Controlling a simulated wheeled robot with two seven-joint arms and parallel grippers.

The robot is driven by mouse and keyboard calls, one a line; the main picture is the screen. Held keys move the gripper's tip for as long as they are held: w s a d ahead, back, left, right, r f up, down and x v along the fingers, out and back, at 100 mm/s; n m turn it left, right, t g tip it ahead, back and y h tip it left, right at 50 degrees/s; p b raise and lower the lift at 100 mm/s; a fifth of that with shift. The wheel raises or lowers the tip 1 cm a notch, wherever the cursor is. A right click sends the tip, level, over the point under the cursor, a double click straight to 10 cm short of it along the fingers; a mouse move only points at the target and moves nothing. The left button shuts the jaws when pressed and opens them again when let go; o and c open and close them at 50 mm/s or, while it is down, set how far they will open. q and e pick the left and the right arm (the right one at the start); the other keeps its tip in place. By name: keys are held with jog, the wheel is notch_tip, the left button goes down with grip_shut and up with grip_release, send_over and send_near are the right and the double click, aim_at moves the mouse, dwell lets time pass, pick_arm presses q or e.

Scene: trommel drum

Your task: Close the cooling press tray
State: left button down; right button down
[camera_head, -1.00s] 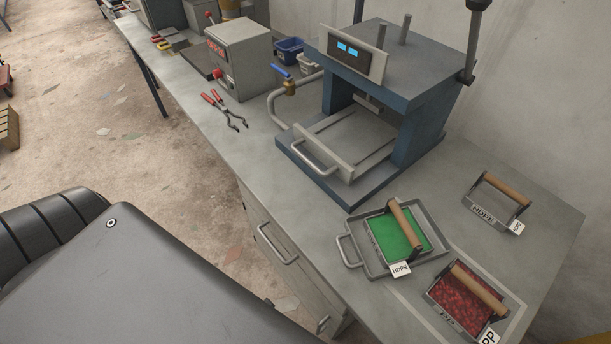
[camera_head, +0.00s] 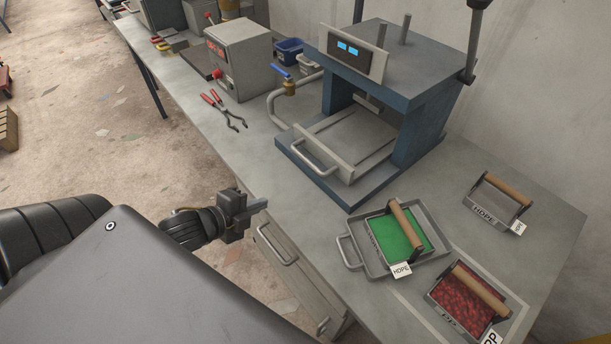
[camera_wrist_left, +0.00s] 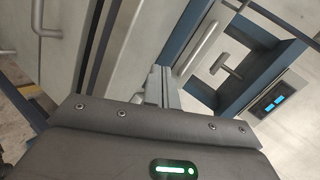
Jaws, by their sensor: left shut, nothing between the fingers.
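The blue cooling press (camera_head: 420,110) stands on the bench with its display facing me. Its grey tray (camera_head: 350,150) is pulled out at the front, with a bar handle (camera_head: 314,158) on its front wall. My left gripper (camera_head: 260,206) is shut and empty, by the bench's front edge, left of and below the tray handle and apart from it. The press shows in the left wrist view with its display (camera_wrist_left: 268,103), beyond my shut gripper fingers (camera_wrist_left: 158,80). My right gripper is not in view.
A grey tray (camera_head: 347,250) with a green HDPE mould stands right of the press front. A red PP mould (camera_head: 468,300) and an empty HDPE mould (camera_head: 497,203) lie further right. Red-handled tongs (camera_head: 224,110) and a blue-levered valve (camera_head: 289,85) are left of the press.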

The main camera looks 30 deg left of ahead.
pick_arm(q)
jog(key=w+d+m, duration=0.1)
jog(key=w, duration=0.2)
jog(key=w+d+m+h+p, duration=0.1)
jog(key=w, duration=0.2)
jog(key=w+d+m+h+p, duration=0.1)
jog(key=w+d+m, duration=0.1)
jog(key=w, duration=0.1)
jog(key=shift+w+t, duration=0.25)
jog(key=shift+t, duration=0.15)
jog(key=w, duration=0.1)
jog(key=w+d+p, duration=0.1)
jog(key=w, duration=0.1)
jog(key=shift+r, duration=0.15)
jog(key=shift+w+d+p, duration=0.15)
jog(key=shift+w+p, duration=0.2)
jog(key=shift+w, duration=0.1)
jog(key=shift+w, duration=0.1)
